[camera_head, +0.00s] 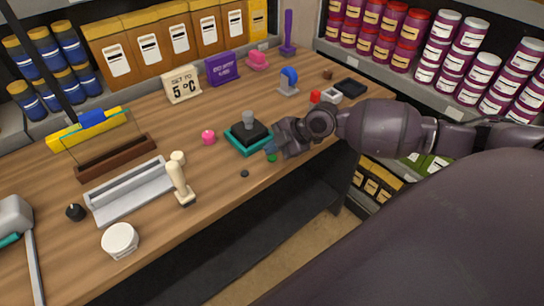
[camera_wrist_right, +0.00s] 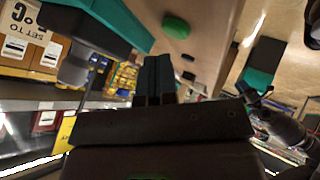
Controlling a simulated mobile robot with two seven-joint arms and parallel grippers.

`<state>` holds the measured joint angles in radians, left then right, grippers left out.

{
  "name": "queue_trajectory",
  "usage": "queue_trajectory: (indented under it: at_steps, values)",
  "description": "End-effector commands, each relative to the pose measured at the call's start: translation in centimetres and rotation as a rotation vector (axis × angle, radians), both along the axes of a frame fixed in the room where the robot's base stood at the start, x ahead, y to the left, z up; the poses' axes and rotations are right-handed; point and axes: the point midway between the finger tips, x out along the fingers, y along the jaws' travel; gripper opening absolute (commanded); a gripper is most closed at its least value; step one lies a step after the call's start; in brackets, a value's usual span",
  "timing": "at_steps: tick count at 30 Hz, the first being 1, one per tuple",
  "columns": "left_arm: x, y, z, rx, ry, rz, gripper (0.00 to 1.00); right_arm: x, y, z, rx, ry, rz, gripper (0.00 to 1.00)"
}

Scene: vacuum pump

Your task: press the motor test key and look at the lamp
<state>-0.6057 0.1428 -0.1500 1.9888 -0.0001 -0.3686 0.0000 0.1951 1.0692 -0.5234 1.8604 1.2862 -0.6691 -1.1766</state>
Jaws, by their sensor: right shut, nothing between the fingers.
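A pump-like unit (camera_head: 248,135) with a black block, a grey cylinder on top and a teal base stands on the wooden bench. A small green key (camera_head: 271,159) lies low on the bench at its front right. The right wrist view also shows this green key (camera_wrist_right: 176,27), beside a teal edge. My right gripper (camera_head: 271,150) is shut and empty, its fingertips close over the green key; I cannot tell whether they touch. Its fingers also show in the right wrist view (camera_wrist_right: 158,65). I cannot tell which thing is the lamp. My left gripper is out of view.
A small dark disc (camera_head: 244,173) and a pink knob (camera_head: 208,137) are near the unit. A blue-and-grey piece (camera_head: 288,82) and a red piece (camera_head: 315,96) stand behind. A cream-handled stamp (camera_head: 181,180) is to the left. The front bench edge is close to my gripper.

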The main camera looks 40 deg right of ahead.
Motion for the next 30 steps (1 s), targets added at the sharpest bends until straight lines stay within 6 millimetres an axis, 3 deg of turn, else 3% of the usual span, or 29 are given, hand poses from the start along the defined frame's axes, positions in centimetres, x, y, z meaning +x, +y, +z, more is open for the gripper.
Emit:
queue_trajectory:
  at_steps: [30]
  values:
    - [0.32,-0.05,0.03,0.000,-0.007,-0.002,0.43,-0.01,0.00,-0.28,0.000,0.001,0.001,0.00]
